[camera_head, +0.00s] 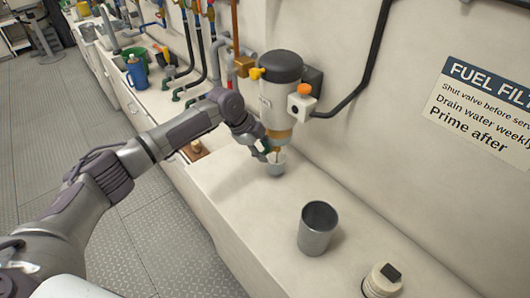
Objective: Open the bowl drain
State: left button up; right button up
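The fuel filter (279,95) hangs on the wall above the bench, with a dark cap and a pale body. Its amber bowl (279,133) is at the lower end. My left gripper (268,154) is at the underside of this bowl, where the drain would be. The drain itself is mostly hidden by the gripper, and I cannot tell whether the fingers touch it or are closed. A small light-grey cup-like piece (276,168) shows just under the gripper. My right gripper is not in view.
An open grey metal cup (317,230) stands on the bench (230,187), with a white-and-black capped item (382,280) at the front right. Hoses and valves, a blue mug (137,73) and a green container (134,55) are at the back left. Bench between filter and cup is clear.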

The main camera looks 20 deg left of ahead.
pick_arm(q)
jog(key=v, duration=0.7)
jog(key=shift+f, duration=0.1)
